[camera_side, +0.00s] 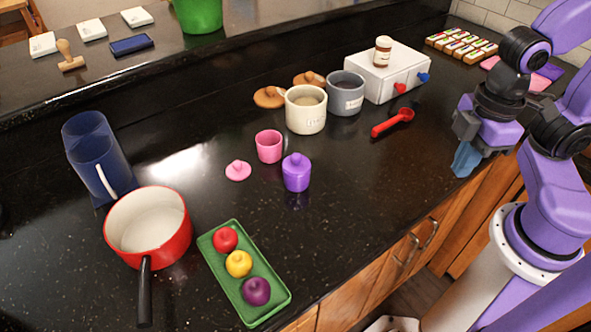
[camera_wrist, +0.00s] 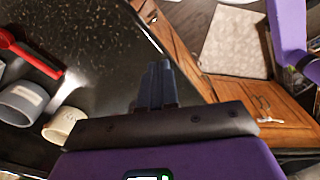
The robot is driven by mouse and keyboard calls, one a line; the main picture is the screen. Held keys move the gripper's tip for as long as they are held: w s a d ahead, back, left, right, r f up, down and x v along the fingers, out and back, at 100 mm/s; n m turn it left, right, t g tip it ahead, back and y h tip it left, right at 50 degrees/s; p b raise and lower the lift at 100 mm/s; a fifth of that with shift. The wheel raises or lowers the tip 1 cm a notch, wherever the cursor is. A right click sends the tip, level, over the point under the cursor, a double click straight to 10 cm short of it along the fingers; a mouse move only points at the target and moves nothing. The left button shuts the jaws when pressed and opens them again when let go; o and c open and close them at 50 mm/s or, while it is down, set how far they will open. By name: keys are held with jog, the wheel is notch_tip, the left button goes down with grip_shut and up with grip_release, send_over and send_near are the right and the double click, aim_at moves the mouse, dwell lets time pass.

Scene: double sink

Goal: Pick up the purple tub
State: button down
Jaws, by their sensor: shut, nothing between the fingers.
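The purple tub (camera_side: 296,173) stands upright with its knobbed lid on, on the black counter near the middle of the side view. A pink tub without its lid is just behind it to the left. My gripper (camera_side: 462,162) is over the counter's front edge at the right, well apart from the purple tub, pointing down. Its fingers are shut and empty. In the wrist view the gripper's closed fingers (camera_wrist: 158,88) show over the counter edge. The purple tub is not visible in the wrist view.
A green tray (camera_side: 207,243) with fruit, a red pot (camera_side: 148,228), a pink tub (camera_side: 269,147), its pink lid (camera_side: 238,170) and a cream canister (camera_side: 306,110) surround the tub. A red scoop (camera_side: 393,122) lies toward the gripper. The counter right of the tub is clear.

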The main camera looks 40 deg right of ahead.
jog(key=shift+c, duration=1)
grip_release()
jog(key=shift+f, duration=0.1)
